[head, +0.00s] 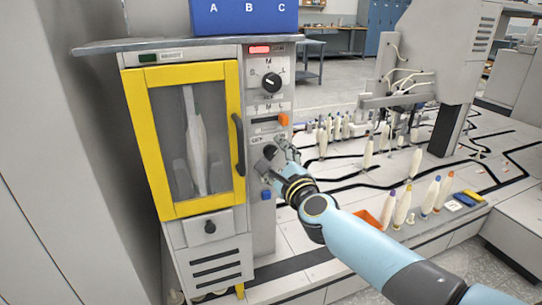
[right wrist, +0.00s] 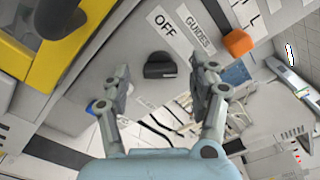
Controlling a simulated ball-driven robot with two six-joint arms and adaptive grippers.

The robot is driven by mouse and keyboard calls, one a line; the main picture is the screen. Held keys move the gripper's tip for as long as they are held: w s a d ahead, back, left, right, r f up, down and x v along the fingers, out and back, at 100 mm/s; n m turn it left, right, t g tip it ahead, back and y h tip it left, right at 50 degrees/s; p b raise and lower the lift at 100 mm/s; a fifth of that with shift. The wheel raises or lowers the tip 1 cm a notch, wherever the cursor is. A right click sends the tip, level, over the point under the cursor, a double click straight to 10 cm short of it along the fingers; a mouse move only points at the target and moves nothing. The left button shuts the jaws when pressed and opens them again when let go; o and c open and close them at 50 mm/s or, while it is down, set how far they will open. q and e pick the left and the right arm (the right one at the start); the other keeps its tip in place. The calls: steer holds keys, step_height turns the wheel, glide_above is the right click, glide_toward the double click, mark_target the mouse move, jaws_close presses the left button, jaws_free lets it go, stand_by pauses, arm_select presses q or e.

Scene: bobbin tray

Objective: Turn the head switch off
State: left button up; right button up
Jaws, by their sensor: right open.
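A black knob (head: 270,151) sits on the grey control panel (head: 261,222) beside the yellow-framed door. In the right wrist view, the black knob (right wrist: 160,66) has an OFF label beside it; I take it for the head switch, though no head label is readable. My right gripper (head: 281,150) is in front of the panel at the knob. In the right wrist view, my right gripper (right wrist: 161,78) is open, with a finger on either side of the knob in the picture. Contact cannot be told. My left gripper is not in view.
An orange slider handle (head: 284,119) is above the knob, and a blue button (head: 266,195) is below it. A larger dial (head: 271,82) and a lit red lamp (head: 260,49) are higher up. The door handle (head: 239,145) projects at left. Bobbins crowd the right.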

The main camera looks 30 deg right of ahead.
steer(key=shift+x, duration=1)
steer(key=shift+c, duration=0.4)
steer(key=c, duration=1.1)
